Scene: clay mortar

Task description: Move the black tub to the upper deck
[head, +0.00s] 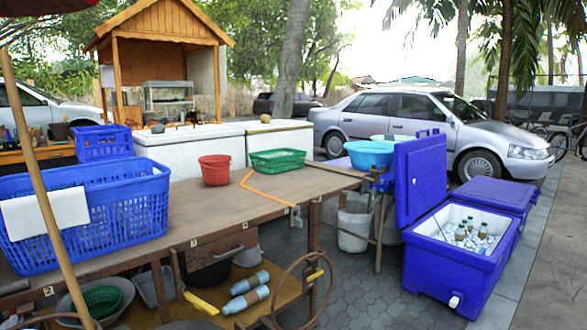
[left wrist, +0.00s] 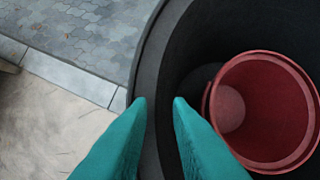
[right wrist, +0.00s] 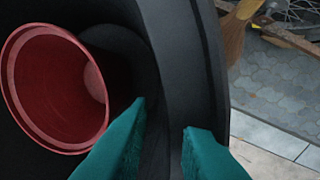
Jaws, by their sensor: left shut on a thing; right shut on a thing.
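The black tub (left wrist: 205,40) fills much of both wrist views, and its wall also shows in the right wrist view (right wrist: 180,50). A red bucket (left wrist: 262,110) lies inside it and also shows in the right wrist view (right wrist: 55,90). My left gripper (left wrist: 159,100) is shut on the tub's rim, one finger on each side of the wall. My right gripper (right wrist: 163,115) is shut on the rim in the same way. The wooden table has an upper top (head: 330,183) and a lower shelf (head: 212,292).
On the tabletop are a blue crate (head: 95,215), a red bucket (head: 214,170), a green basket (head: 277,161) and an orange folding rule (head: 268,190). A blue cooler (head: 452,262) with bottles stands open at right.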

